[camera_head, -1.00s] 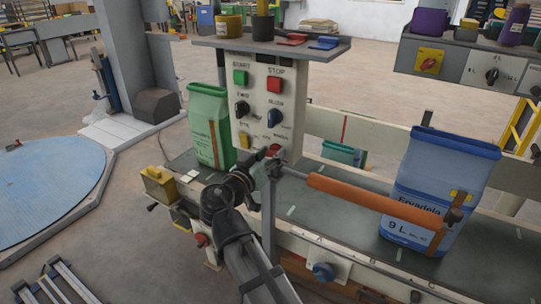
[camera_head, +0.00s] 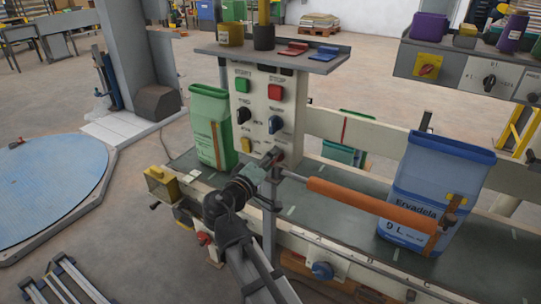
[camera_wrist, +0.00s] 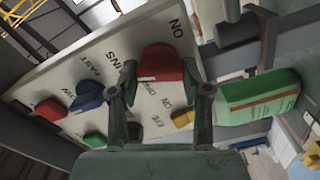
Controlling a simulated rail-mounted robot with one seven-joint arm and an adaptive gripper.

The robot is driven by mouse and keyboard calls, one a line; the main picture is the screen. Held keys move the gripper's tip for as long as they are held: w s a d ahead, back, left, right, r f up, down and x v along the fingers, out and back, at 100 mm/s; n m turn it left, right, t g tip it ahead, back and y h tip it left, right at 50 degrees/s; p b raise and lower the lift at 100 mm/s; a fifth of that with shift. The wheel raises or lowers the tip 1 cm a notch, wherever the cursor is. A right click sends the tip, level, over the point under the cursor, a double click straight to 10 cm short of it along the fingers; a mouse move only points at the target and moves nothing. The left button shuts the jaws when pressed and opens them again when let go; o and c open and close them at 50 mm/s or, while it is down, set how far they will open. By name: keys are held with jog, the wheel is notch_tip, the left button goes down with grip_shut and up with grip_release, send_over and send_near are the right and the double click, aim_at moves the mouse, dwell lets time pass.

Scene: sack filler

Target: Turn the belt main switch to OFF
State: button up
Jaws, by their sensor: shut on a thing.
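The switch panel (camera_head: 258,110) stands upright behind the belt. Its red knob (camera_wrist: 160,63) sits low on the panel; "ON" is printed beside it at the upper right in the wrist view, with what looks like "OFF" below it. A white mark shows on the knob's lower edge. My gripper (camera_wrist: 160,75) is shut on the red knob, one finger on each side. In the head view my gripper (camera_head: 268,162) is at the panel's lower right and largely hides the knob.
An orange roller (camera_head: 370,205) and a blue sack (camera_head: 435,190) are to the right. The panel also has a yellow button (camera_head: 247,146), a black knob (camera_head: 243,116) and a blue knob (camera_head: 275,124).

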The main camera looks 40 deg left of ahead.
jog(key=shift+n+p, duration=1.25)
jog(key=shift+n, duration=0.95)
jog(key=o, duration=1.2)
jog(key=shift+c, duration=0.2)
jog(key=s+d, duration=0.1)
jog(key=s, duration=1.1)
